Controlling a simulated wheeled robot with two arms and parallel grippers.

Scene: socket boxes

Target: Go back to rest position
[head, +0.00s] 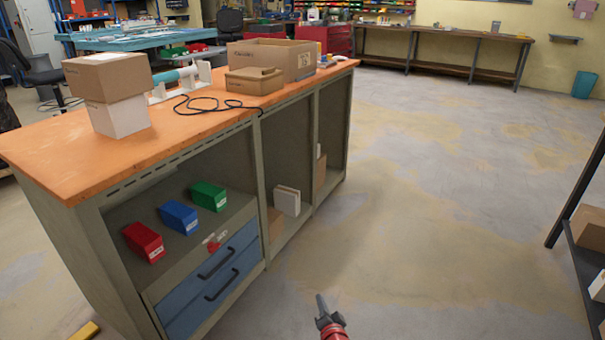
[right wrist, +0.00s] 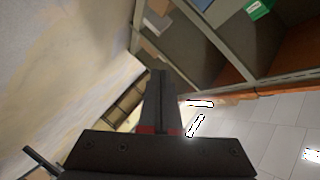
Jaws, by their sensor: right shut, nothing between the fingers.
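My right gripper (head: 322,305) is low at the bottom middle of the head view, over bare floor to the right of the workbench. It is shut, with nothing between its fingers, and touches nothing. In the right wrist view its dark fingers (right wrist: 158,95) lie together and point up the picture. My left gripper is not in view. Red (head: 144,242), blue (head: 179,217) and green (head: 209,196) socket boxes stand in a row on the open shelf of the workbench. The green box (right wrist: 258,9) also shows at the top of the right wrist view.
The orange-topped workbench (head: 190,128) fills the left, holding cardboard boxes (head: 107,75) and a black cable. Blue drawers (head: 215,280) sit below its shelf. A dark rack (head: 577,190) with boxes stands at the right edge. The floor (head: 430,220) between is clear.

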